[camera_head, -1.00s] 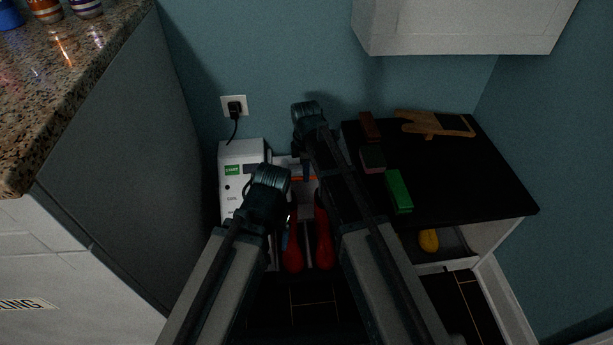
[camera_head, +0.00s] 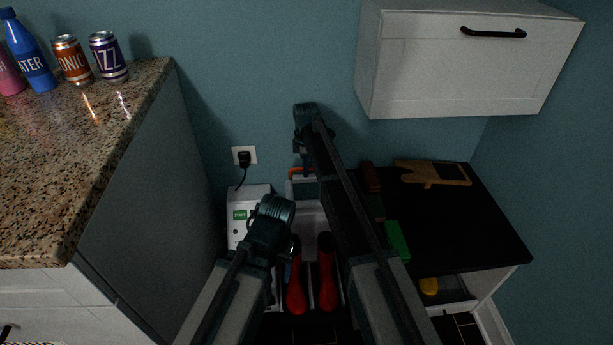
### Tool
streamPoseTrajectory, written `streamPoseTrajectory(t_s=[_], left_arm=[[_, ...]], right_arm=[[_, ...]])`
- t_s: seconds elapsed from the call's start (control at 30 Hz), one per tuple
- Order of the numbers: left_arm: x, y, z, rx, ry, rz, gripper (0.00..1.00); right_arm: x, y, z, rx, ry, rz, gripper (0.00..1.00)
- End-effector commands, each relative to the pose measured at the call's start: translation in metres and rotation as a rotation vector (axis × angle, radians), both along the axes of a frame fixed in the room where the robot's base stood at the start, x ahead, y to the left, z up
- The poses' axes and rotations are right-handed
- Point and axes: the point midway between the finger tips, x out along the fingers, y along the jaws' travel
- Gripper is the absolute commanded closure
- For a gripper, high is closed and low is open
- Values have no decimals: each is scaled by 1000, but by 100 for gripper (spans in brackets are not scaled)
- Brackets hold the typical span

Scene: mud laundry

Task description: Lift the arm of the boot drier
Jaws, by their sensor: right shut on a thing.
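The boot drier (camera_head: 249,203) is a white unit with a green START label, low against the wall. Its arm (camera_head: 303,189), a pale piece with an orange part at the top, stands raised behind the red boots (camera_head: 311,285). My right gripper (camera_head: 304,165) is shut on the drier's arm near the orange part. My own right arm hides much of the contact. My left gripper (camera_head: 291,246) is dark and small above the boots, beside the drier's front. Its fingers are mostly hidden by its wrist.
A black-topped bench (camera_head: 480,228) with a wooden boot jack (camera_head: 433,173) and a green block (camera_head: 397,241) stands at right. A white wall cabinet (camera_head: 465,65) hangs above. A granite counter (camera_head: 90,150) with cans and bottles is at left. A plugged socket (camera_head: 244,156) is behind.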

Motion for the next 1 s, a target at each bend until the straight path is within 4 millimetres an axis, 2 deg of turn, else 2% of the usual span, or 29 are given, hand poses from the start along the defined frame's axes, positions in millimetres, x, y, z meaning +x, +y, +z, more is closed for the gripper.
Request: streamPoseTrajectory(t_s=[0.1, 0.3, 0.83, 0.87, 1.0], left_arm=[[0, 0, 1, 0, 0, 0, 17], [0, 0, 1, 0, 0, 0, 17], [0, 0, 2, 0, 0, 0, 17], [0, 0, 2, 0, 0, 0, 17], [0, 0, 2, 0, 0, 0, 17]], right_arm=[[13, 1, 0, 1, 0, -2, 100], [21, 1, 1, 1, 1, -2, 100], [26, 1, 2, 1, -4, -2, 100], [26, 1, 2, 0, -4, -2, 79], [26, 1, 2, 0, -2, -2, 54]])
